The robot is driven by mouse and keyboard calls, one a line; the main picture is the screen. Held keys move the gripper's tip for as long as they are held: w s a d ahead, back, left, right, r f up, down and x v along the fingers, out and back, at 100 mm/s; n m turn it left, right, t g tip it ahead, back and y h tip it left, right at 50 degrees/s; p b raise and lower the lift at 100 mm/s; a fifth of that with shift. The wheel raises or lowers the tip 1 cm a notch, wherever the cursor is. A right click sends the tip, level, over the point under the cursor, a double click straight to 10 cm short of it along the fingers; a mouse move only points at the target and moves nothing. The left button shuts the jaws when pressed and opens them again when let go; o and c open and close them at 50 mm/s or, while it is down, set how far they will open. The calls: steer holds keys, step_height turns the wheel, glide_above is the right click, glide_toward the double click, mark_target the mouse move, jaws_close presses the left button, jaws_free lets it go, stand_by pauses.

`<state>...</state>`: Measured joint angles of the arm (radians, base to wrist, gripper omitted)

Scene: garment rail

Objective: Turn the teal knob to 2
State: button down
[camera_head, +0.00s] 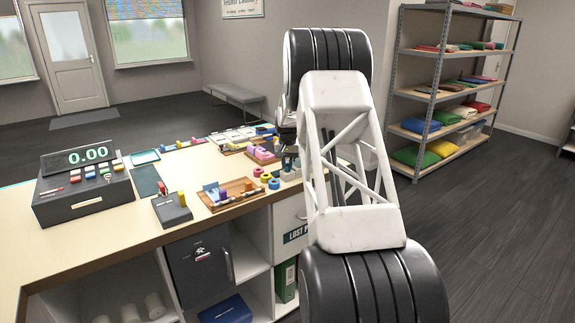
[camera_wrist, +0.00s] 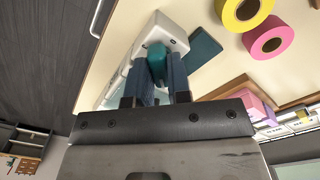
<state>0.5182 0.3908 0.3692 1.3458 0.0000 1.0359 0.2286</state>
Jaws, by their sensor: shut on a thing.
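The teal knob (camera_wrist: 156,54) sits on a white box-like unit (camera_wrist: 172,30) in the wrist view. My gripper (camera_wrist: 158,72) is shut on the knob, with one dark finger on each side of it. The knob's pointer and any number marks around it are not readable. In the head view my gripper (camera_head: 288,160) is at the right end of the counter, beside the white unit (camera_head: 289,174). My arm covers much of that area, and the knob cannot be made out there.
A yellow roll (camera_wrist: 243,8) and a pink roll (camera_wrist: 268,36) lie near the unit. A flat dark teal piece (camera_wrist: 203,46) is right beside it. A wooden tray (camera_head: 240,198) and a till (camera_head: 85,190) stand further left on the counter (camera_head: 110,225). Open floor lies right.

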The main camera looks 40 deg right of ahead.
mark_target(288, 165)
steer(key=m, duration=0.4)
steer(key=shift+r+m, duration=0.1)
steer(key=shift+m, duration=0.2)
steer(key=m, duration=0.4)
steer(key=shift+m, duration=0.3)
steer(key=c, duration=1.1)
jaws_free()
steer(key=shift+o, duration=0.2)
steer(key=shift+r, duration=3.85)
